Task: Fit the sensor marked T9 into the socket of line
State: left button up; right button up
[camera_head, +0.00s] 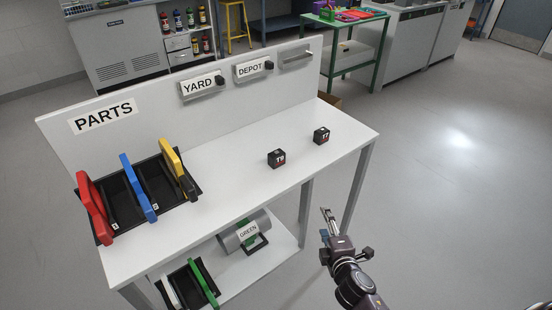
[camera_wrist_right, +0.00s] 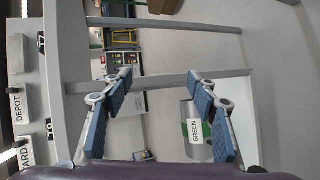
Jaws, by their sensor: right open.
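Two small black cube sensors stand apart on the white bench top. The nearer sensor (camera_head: 277,158) has a label that looks like T9; the farther sensor (camera_head: 321,135) has a label too small to read surely. On the back panel, the YARD plate (camera_head: 198,86) and the DEPOT plate (camera_head: 249,70) each have a black fitting at their right end. A third metal plate (camera_head: 296,57) shows no readable label. My right gripper (camera_head: 327,213) is off the bench's front right side, apart from both sensors. Its fingers are open and empty in the wrist view (camera_wrist_right: 159,76). My left gripper is out of view.
Black PARTS racks (camera_head: 154,189) with red, blue and yellow panels fill the bench's left end. A grey cylinder labelled GREEN (camera_head: 240,233) lies on the lower shelf (camera_head: 270,256), beside a green-panelled rack. The bench top's right part is mostly clear; open floor lies right.

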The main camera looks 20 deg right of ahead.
aim_at(280, 157)
jog(key=w+r+n+t, duration=0.3)
jog(key=r+n+t, duration=0.15)
jog(key=r, duration=1.25)
jog(key=w+a+r+n+y, duration=0.1)
jog(key=a+n+y, duration=0.1)
jog(key=n, duration=0.3)
jog(key=w+a+r+n+y, duration=0.1)
jog(key=w+a+n+y, duration=0.1)
jog(key=n, duration=0.3)
jog(key=w+a+r+n+y, duration=0.1)
jog(key=a+n+y, duration=0.1)
jog(key=n, duration=0.4)
jog(key=shift+w+a+r+y, duration=0.15)
jog(key=shift+a+r+y, duration=0.2)
jog(key=shift+y, duration=0.45)
jog(key=f+n, duration=0.1)
jog(key=a+n+g+y, duration=0.1)
jog(key=n, duration=0.1)
jog(key=shift+w+f, duration=0.35)
jog(key=shift+f, duration=0.05)
jog(key=shift+w+a+f+n, duration=0.1)
jog(key=shift+w+a+n, duration=0.1)
jog(key=shift+w+n, duration=0.15)
jog(key=x, duration=0.7)
jog(key=shift+s+a, duration=0.1)
jog(key=shift+a, duration=0.25)
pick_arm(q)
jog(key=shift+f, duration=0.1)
